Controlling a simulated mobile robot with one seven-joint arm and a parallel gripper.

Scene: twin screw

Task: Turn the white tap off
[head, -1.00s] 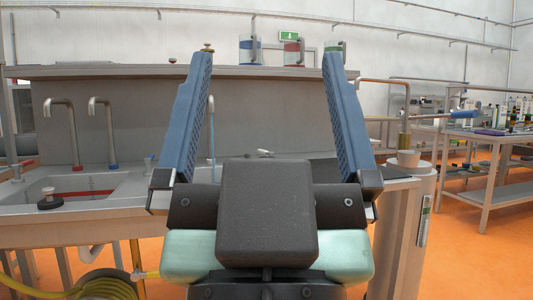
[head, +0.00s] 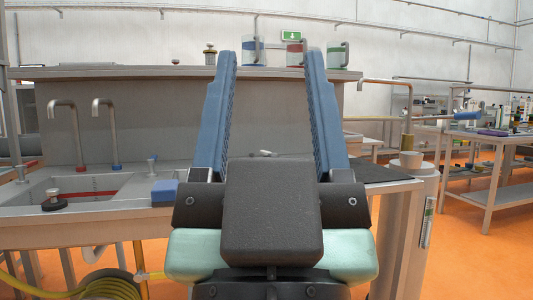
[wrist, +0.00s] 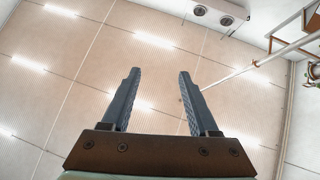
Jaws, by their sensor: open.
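My gripper (head: 277,52) is open and empty, its two blue fingers pointing up in front of the sink bench. The wrist view also shows the gripper (wrist: 160,72) with nothing between its fingers and only ceiling beyond. Two grey metal gooseneck taps stand at the left of the bench, one with a red base (head: 78,168) and one with a blue base (head: 116,166). A small pale metal fitting (head: 265,153) lies low on the bench between the fingers. I cannot tell which of these is the white tap; the fingers and wrist hide part of the bench.
A shelf (head: 130,72) with jugs crosses behind. A yellow hose (head: 100,288) hangs below.

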